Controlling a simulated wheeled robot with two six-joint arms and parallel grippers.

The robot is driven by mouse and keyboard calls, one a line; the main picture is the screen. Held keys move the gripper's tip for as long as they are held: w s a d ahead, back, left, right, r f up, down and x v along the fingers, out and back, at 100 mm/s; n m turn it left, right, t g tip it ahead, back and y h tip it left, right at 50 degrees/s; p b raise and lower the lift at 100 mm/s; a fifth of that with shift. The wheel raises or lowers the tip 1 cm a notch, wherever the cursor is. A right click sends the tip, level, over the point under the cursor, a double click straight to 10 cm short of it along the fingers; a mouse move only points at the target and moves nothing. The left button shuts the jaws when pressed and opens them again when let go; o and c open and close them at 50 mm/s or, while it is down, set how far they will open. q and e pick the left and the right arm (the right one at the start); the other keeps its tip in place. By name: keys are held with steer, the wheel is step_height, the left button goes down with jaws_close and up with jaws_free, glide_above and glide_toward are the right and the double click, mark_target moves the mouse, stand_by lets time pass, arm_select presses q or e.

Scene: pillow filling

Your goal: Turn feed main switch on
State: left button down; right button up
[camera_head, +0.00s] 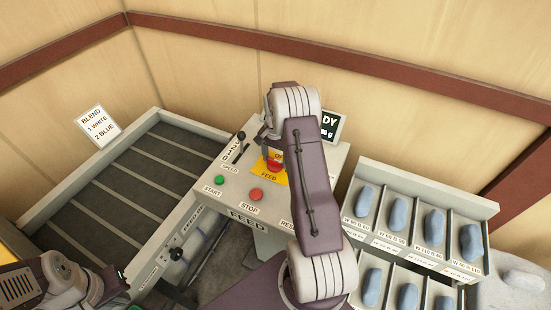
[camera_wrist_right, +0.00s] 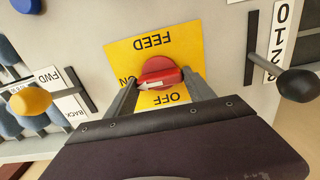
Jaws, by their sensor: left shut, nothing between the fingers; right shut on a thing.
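The feed main switch is a red rotary knob (camera_wrist_right: 158,72) on a yellow plate (camera_wrist_right: 125,52) marked FEED, ON and OFF. In the right wrist view its white arrow points left, towards the partly covered ON label. In the head view the red knob (camera_head: 274,166) is partly hidden by my right arm. My right gripper (camera_wrist_right: 160,82) is shut on the knob's handle, one finger at each end. My left gripper (camera_head: 122,283) is shut and empty at the lower left of the head view, away from the panel.
The grey panel also carries a green START button (camera_head: 219,180), a red STOP button (camera_head: 255,194) and a black-knobbed speed lever (camera_head: 241,136). A slatted conveyor (camera_head: 135,180) lies left. A rack (camera_head: 490,208) with several blue-grey pieces stands right. A display (camera_head: 333,125) is partly hidden.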

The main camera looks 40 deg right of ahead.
mark_target(275, 160)
steer(key=shift+w+d+r, duration=0.1)
steer(key=shift+w+r, duration=0.05)
steer(key=shift+r, duration=0.05)
steer(key=o, duration=1.4)
steer(key=shift+s, duration=0.2)
steer(key=r+b, duration=0.2)
steer(key=r, duration=0.6)
steer(key=shift+a, duration=0.2)
steer(key=shift+r, duration=0.5)
